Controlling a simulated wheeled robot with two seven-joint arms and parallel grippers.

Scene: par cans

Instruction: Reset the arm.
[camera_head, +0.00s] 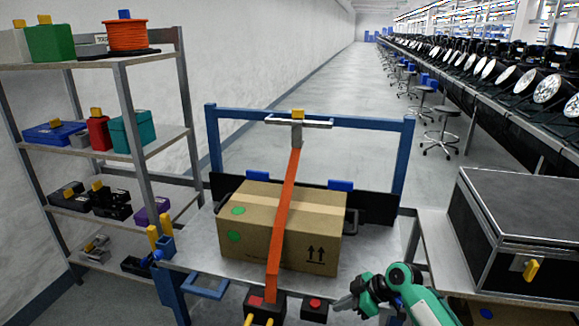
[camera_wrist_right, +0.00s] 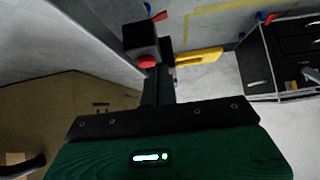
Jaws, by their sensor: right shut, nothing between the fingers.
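My right arm, green and black, comes in at the bottom right of the head view. Its gripper (camera_head: 346,302) is shut and empty, low by the front edge of the bench, to the right of a small box with a red button (camera_head: 314,308). In the right wrist view the gripper (camera_wrist_right: 157,80) is seen from behind as a dark narrow shape, with the red-button box (camera_wrist_right: 145,45) beyond its tips. I cannot tell how large the gap to the box is. My left gripper is not in view.
A cardboard carton (camera_head: 245,235) sits on the bench under an orange strap (camera_head: 284,225). A black case (camera_head: 515,225) stands on a side table at the right, near my right arm. A loaded shelf (camera_head: 150,140) stands at the left. The aisle floor behind is open.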

